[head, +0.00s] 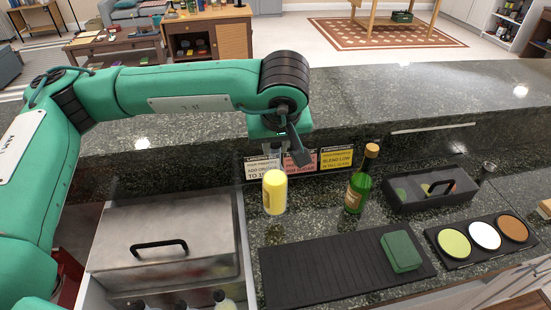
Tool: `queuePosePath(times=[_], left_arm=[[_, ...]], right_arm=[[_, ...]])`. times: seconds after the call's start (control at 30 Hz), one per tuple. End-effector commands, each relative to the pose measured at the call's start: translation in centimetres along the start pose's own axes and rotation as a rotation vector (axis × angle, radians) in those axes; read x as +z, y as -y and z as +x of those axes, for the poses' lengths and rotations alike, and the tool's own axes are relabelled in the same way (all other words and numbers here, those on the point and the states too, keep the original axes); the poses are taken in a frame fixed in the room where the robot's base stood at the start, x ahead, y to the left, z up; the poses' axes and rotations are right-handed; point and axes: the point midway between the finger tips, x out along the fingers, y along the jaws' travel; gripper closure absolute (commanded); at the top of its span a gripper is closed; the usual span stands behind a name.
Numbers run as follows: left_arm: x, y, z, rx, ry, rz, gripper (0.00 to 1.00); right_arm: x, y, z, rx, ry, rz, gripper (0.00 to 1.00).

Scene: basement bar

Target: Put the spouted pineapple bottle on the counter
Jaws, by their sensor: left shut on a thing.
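A yellow bottle-like container (275,192) with a pale band stands upright on the dark speckled counter (330,225). A dark narrow part points down there. My right gripper is out of view.
Three cards (263,167) stand behind the yellow container. A green bottle (358,180) and black caddy (441,191) stand to the right. In front are a black mat (318,275), green block (401,250) and tray of round pieces (465,255). A metal lidded bin (165,225) is at left.

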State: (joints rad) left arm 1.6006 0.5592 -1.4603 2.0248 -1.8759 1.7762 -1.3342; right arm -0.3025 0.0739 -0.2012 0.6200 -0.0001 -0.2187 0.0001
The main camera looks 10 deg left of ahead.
Motion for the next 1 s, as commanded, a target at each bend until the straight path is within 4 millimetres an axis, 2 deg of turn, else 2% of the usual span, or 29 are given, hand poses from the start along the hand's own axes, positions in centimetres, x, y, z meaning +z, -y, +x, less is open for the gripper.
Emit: queuePosePath(times=[0.27, 0.5, 0.93, 0.97, 1.0], left_arm=[[0.7, 0.0, 1.8, 0.000, -0.001, 0.000, 1.00], [1.9, 0.0, 4.7, 0.000, 0.000, -0.001, 1.00], [2.2, 0.0, 5.4, 0.002, -0.002, -0.002, 1.00], [2.2, 0.0, 5.3, 0.000, -0.001, -0.001, 0.71], [2.1, 0.0, 5.3, 0.000, -0.001, -0.001, 0.64]], right_arm=[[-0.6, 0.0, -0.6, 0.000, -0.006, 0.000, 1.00], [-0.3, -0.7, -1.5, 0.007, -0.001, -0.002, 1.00], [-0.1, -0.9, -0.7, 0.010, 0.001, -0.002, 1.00], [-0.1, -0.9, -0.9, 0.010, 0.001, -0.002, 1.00], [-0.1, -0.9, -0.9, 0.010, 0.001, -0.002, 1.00]])
